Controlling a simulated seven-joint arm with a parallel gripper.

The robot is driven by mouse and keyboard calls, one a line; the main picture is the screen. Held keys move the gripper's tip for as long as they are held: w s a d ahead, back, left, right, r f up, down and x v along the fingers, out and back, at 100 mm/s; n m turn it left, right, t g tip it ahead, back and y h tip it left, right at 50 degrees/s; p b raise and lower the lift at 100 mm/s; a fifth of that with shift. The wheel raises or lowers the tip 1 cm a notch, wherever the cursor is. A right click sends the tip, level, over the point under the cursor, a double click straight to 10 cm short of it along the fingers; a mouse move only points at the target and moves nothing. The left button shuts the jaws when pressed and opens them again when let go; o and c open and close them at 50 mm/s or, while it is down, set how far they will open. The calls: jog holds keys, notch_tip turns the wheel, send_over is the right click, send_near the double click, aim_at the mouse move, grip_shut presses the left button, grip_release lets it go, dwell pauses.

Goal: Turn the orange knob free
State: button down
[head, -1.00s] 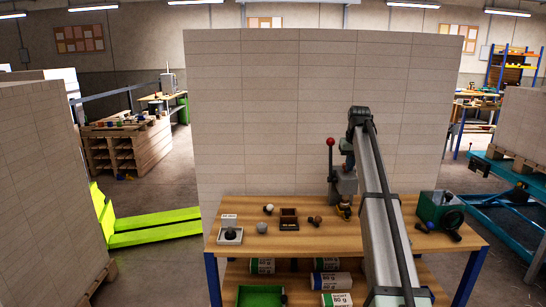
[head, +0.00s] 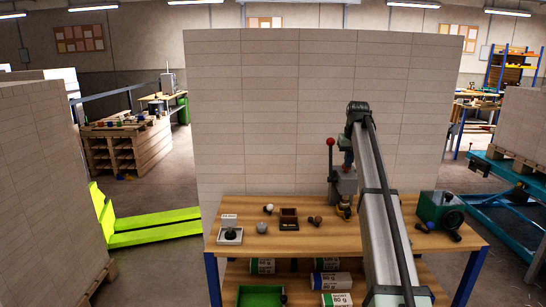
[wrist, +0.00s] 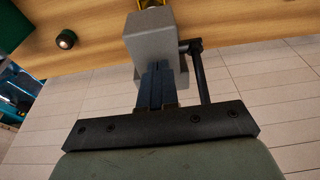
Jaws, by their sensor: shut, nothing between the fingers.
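A grey fixture (head: 345,184) stands at the back of the wooden bench, with a red-balled lever (head: 331,143) at its left. In the wrist view the grey block (wrist: 150,35) is directly ahead of my gripper (wrist: 155,68), whose dark fingers are shut together and empty. Their tips overlap the block in the picture; I cannot tell whether they touch it. In the head view my gripper (head: 347,160) is above the fixture, partly hidden by my arm. A small yellow-orange part (head: 345,208) sits at the fixture's foot; whether it is the orange knob is unclear.
The bench (head: 290,240) holds a white tray (head: 230,235), a dark brown box (head: 289,219), several small knobs and a green machine (head: 439,209) at right. A tall wall of stacked reams (head: 270,110) rises close behind. The bench's front middle is clear.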

jog(key=v, duration=0.2)
jog(key=w+v, duration=0.1)
jog(key=v, duration=0.1)
jog(key=shift+r, duration=0.3)
